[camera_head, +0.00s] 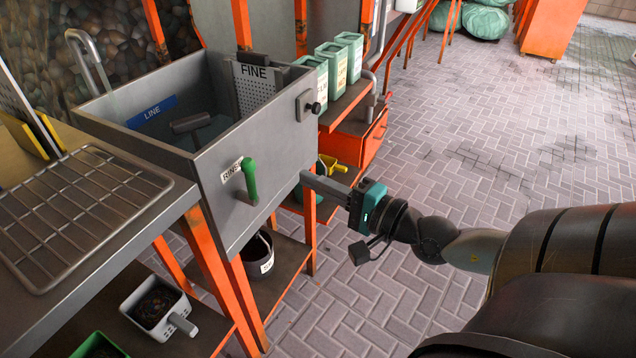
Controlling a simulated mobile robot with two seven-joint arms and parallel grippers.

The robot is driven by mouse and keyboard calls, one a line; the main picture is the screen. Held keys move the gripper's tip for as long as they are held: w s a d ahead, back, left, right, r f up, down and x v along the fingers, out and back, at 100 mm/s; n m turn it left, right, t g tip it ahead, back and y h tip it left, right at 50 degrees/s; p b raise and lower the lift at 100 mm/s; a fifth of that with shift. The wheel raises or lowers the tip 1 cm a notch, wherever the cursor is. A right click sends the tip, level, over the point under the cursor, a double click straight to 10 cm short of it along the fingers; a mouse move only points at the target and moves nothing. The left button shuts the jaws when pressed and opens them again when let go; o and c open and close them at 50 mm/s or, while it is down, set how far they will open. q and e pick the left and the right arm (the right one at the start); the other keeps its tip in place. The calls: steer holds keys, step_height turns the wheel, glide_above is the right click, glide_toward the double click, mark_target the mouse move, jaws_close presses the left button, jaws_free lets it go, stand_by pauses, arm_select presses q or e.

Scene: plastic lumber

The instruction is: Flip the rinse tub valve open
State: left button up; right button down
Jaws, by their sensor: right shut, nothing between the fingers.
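The rinse tub (284,155) is a grey metal basin on an orange frame at left centre. On its front wall is a white label reading "RIN…" (232,170), partly covered by a green valve handle (250,182). The handle hangs roughly upright along the wall, its lower end downward. My right gripper (306,179) comes in from the right. Its fingers are shut and empty, pointing left toward the tub, to the right of the green handle and apart from it in the picture. My left gripper is not in view.
A wire rack (75,205) lies on the bench at left. Green-white containers (332,68) stand behind the tub. A dark bucket (257,255) is on the lower shelf. The paved floor at right is open.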

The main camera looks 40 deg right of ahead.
steer(key=shift+s+d, duration=0.1)
steer(key=shift+s, duration=0.25)
stand_by(0.4)
